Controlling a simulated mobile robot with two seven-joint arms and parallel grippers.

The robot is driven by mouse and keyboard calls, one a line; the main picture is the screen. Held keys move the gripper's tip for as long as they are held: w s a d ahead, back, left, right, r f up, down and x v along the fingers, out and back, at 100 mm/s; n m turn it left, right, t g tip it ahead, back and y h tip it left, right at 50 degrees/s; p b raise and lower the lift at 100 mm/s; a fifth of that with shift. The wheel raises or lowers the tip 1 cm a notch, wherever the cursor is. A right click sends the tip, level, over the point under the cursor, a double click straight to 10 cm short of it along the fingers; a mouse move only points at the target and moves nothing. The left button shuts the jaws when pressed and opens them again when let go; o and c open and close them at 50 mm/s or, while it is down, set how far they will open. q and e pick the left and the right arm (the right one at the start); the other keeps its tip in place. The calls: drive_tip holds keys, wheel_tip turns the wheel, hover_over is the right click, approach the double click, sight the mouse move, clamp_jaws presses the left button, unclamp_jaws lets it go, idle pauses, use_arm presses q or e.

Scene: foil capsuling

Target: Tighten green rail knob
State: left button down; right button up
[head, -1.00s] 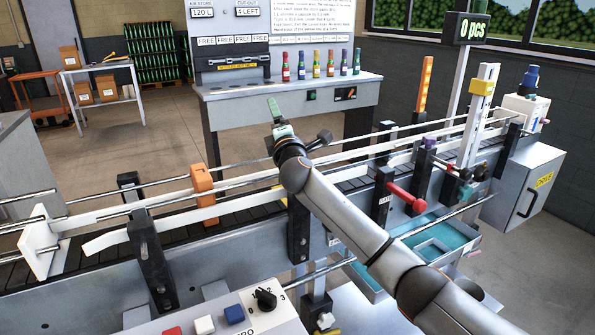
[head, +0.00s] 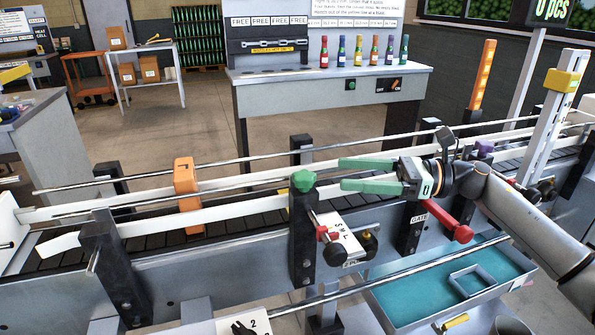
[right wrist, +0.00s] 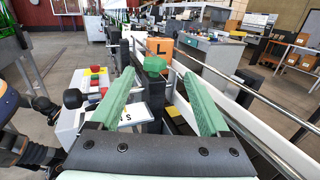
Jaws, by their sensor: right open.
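My right gripper (head: 352,174) has green fingers, spread open and empty, pointing left toward the knob. A gap shows between the fingertips and the knob in the head view. The right gripper (right wrist: 158,78) also shows open in the right wrist view. My left gripper is not in view.
A red handle (head: 452,225) is below my right wrist. Small dark knobs (head: 362,245) are below right of the green knob. A teal tray (head: 440,290) lies under the conveyor's near side.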

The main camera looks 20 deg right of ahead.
sight(304, 182)
drive_tip(key=shift+n+g, duration=0.3)
drive_tip(key=shift+g, duration=0.1)
drive_tip(key=p+x, duration=0.1)
drive_tip(key=x, duration=0.2)
drive_tip(key=p+x, duration=0.1)
drive_tip(key=x, duration=0.3)
drive_tip(key=p+x, duration=0.1)
drive_tip(key=x, duration=0.3)
drive_tip(key=shift+s+a, duration=0.1)
drive_tip(key=shift+s, duration=0.25)
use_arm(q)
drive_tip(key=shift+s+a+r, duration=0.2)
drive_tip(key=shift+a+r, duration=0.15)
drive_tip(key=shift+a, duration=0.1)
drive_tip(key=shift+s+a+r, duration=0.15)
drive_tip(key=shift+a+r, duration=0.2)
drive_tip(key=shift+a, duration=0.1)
use_arm(e)
drive_tip(key=shift+w+a+f, duration=0.15)
drive_tip(key=shift+w+a, duration=0.1)
drive_tip(key=shift+a, duration=0.35)
drive_tip(key=shift+c, duration=0.3)
clamp_jaws()
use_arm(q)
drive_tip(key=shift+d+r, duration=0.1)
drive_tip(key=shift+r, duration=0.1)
use_arm(e)
drive_tip(key=shift+t, duration=0.3)
